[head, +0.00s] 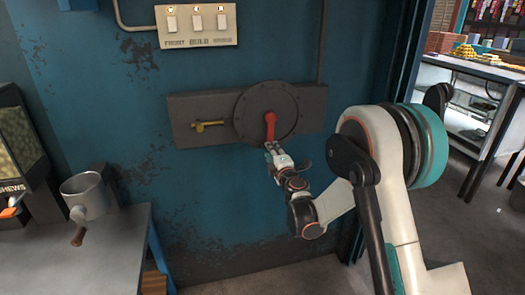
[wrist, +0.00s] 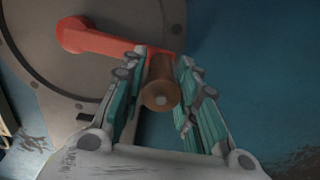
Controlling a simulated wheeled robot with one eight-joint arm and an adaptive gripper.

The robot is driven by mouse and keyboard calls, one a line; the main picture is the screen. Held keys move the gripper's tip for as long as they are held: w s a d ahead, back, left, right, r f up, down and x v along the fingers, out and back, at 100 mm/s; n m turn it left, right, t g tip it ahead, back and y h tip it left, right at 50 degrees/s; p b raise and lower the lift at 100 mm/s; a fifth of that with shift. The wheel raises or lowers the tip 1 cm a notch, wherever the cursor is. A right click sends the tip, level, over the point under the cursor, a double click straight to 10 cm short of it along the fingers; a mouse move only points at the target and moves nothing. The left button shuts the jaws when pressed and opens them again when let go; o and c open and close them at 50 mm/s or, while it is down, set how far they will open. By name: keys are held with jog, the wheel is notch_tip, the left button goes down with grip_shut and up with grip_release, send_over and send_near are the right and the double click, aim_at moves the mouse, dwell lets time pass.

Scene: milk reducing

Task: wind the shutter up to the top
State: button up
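A red crank (head: 270,126) is mounted on a round dark disc (head: 250,100) on the blue wall, and its arm points down in the head view. In the wrist view the red crank arm (wrist: 95,40) reaches across to a brown handle (wrist: 161,82) that sticks out towards my wrist. My gripper (head: 273,150) is at the crank's lower end. In the wrist view its two teal-padded fingers (wrist: 163,66) lie on either side of the brown handle and appear to press on it. I cannot make out the shutter itself.
A yellow lever (head: 208,125) sits left of the disc on the same plate (head: 183,118). A switch panel (head: 197,25) is above. A counter (head: 75,250) with a grey metal pot (head: 87,196) stands at left. An opening at right shows a table (head: 480,68) with goods.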

jog(key=o, duration=0.4)
jog(key=shift+a, duration=0.2)
jog(key=shift+s, duration=0.1)
jog(key=shift+v, duration=6)
jog(key=shift+r, duration=0.15)
